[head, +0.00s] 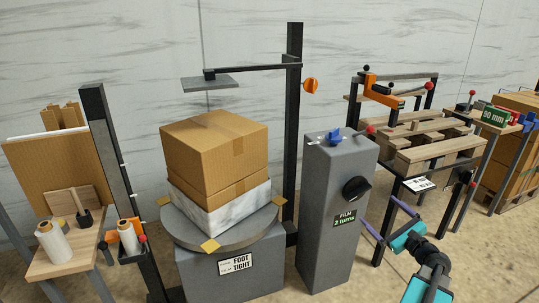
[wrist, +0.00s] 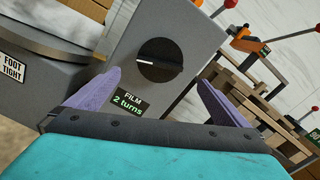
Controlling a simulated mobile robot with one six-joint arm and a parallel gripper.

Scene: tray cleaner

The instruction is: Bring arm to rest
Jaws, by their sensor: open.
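My gripper (head: 385,228) is at the lower right in the head view, in front of the grey control cabinet (head: 329,240) and to its right. Its purple fingers are spread wide with nothing between them; the open gripper also shows in the wrist view (wrist: 160,95). The cabinet's black knob (head: 356,189) is in sight beyond the fingers in the wrist view (wrist: 159,60), and the gripper appears apart from it. Below the knob is a label (head: 345,217) reading "FILM 2 turns".
A dark mast (head: 292,120) rises behind. A pallet bench (head: 428,165) stands to the right.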

